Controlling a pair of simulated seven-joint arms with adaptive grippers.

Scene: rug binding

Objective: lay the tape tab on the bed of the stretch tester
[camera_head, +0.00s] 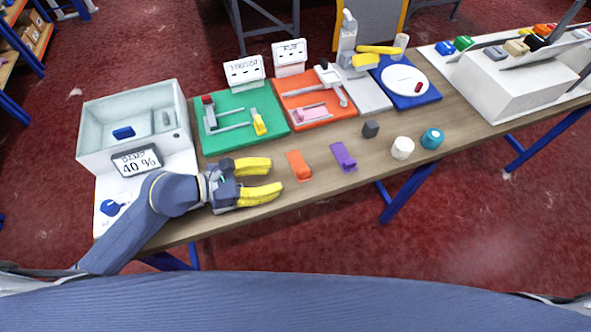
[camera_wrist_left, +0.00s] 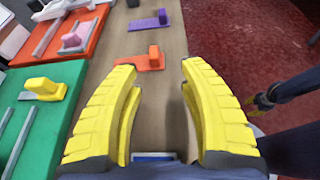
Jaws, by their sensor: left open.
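An orange tape tab (camera_head: 299,165) with a raised block at one end lies on the wooden table. A similar purple tab (camera_head: 343,157) lies to its right. My left gripper (camera_head: 272,177) is open and empty, its yellow fingers pointing at the orange tab from the left. In the left wrist view the orange tab (camera_wrist_left: 140,62) lies just beyond the fingertips. Two fixtures stand behind: a green base (camera_head: 222,143) with rails and a yellow piece (camera_head: 258,122), and an orange base (camera_head: 297,90) with a pink piece (camera_head: 312,113).
A grey-white box with a "DAMP 40 %" display (camera_head: 136,161) stands at the left. A dark cube (camera_head: 370,129), a white cylinder (camera_head: 402,148) and a teal cylinder (camera_head: 432,138) are at the right. A blue base with a white disc (camera_head: 404,80) stands behind them.

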